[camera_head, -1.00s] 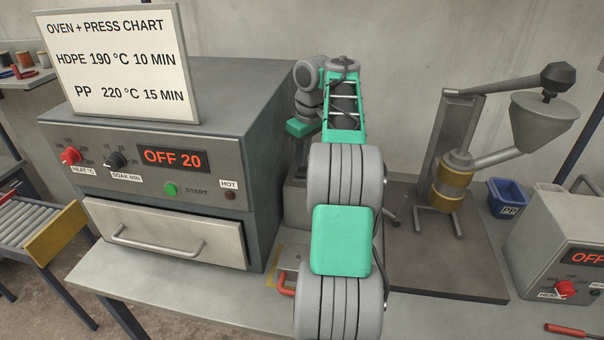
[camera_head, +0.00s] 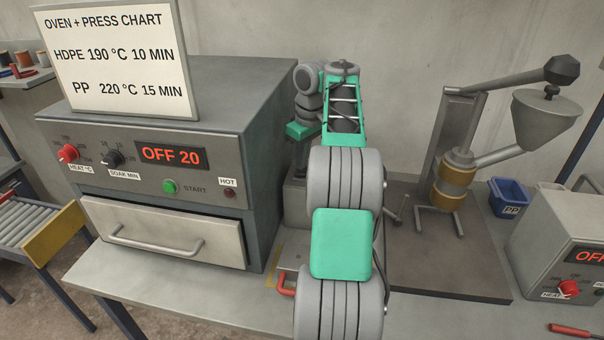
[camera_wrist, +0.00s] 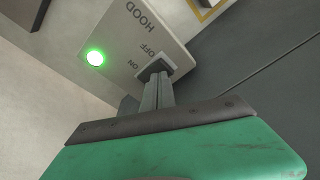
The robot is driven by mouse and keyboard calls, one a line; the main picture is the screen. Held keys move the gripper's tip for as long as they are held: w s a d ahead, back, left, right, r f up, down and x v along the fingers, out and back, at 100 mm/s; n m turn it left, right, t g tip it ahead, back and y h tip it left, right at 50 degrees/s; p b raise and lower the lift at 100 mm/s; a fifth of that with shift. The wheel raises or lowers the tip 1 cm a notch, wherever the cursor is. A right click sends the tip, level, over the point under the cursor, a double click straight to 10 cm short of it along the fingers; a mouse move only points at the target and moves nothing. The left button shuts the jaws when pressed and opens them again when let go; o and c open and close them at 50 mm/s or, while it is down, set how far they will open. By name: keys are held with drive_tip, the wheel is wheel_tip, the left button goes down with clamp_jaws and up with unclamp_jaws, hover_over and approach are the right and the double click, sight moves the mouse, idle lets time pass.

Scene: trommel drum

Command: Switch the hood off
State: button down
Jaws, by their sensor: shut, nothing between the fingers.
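The hood switch panel (camera_wrist: 122,62) is a pale plate marked HOOD, OFF and ON, seen turned over in the wrist view. Its round green lamp (camera_wrist: 95,57) is lit. My gripper (camera_wrist: 157,78) is shut, with its fingers at the panel beside the OFF and ON marks. A dark square piece sits at the finger ends; whether it is the switch or my fingertips, and whether they touch, I cannot tell. The switch lever is not clearly visible. In the head view my arm hides the panel and my fingers.
A grey oven (camera_head: 255,100) reading OFF 20 stands left of my arm, with a chart board (camera_head: 120,60) on top. A lever press (camera_head: 455,180) with a funnel stands to the right. A blue PP bin (camera_head: 508,197) and another control box (camera_head: 560,245) are farther right.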

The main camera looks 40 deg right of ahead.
sight(302, 172)
drive_tip(key=shift+f+b, duration=0.65)
drive_tip(key=shift+f, duration=0.1)
wheel_tip(302, 172, up, 7)
drive_tip(key=p, duration=0.7)
drive_tip(key=shift+r, duration=0.1)
idle(0.4)
